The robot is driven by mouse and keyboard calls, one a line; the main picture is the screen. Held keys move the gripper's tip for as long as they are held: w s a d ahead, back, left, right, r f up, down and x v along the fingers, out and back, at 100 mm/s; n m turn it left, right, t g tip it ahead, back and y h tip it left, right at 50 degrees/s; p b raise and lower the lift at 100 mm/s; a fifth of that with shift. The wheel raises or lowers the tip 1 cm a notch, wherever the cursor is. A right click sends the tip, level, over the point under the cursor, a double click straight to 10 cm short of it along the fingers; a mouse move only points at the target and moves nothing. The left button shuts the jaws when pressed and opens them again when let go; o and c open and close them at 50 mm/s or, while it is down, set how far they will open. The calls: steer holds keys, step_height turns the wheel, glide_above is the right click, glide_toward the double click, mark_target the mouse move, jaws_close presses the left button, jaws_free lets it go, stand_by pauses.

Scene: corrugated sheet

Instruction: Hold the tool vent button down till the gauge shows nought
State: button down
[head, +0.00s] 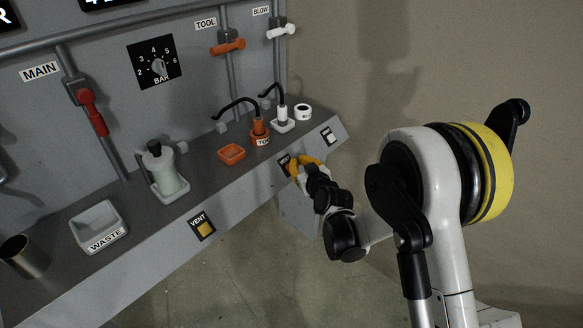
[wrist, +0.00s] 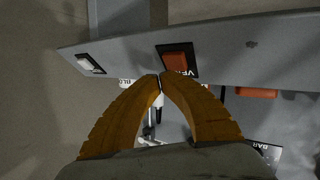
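The tool vent button (wrist: 178,62) is orange-red on a black plate marked VENT, set in the sloping front of the bench. In the head view my gripper (head: 298,164) covers most of that plate (head: 284,160). In the wrist view the yellow-orange fingers of my gripper (wrist: 160,77) meet at their tips with nothing between them. The tips appear beside the plate's edge, off the button's face; whether they touch anything I cannot tell.
A yellow vent button (head: 204,229) and a white vent button (head: 328,136) flank the tool one. The bench holds a waste tray (head: 99,226), a bottle (head: 166,172), a small orange tray (head: 232,153) and hose-fed tools. The orange TOOL lever (head: 228,47) lies roughly crosswise. Floor ahead is clear.

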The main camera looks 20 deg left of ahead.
steer(key=shift+w+a+f, duration=0.1)
steer(key=shift+a+f, duration=0.2)
steer(key=shift+w+a+f, duration=0.1)
steer(key=shift+a+f, duration=0.15)
steer(key=shift+f, duration=0.05)
stand_by(3.4)
steer(key=shift+d+r, duration=0.1)
stand_by(0.3)
steer(key=shift+s+d+r, duration=0.2)
steer(key=shift+d+r, duration=0.25)
steer(key=shift+r, duration=0.05)
steer(key=shift+s+d+r+p, duration=0.35)
steer(key=shift+d+r+p, duration=0.1)
steer(key=shift+d+r, duration=0.45)
steer(key=shift+s+d+r+p, duration=0.35)
steer(key=shift+d+r+p, duration=0.05)
steer(key=shift+d+r, duration=0.4)
steer(key=shift+r, duration=0.1)
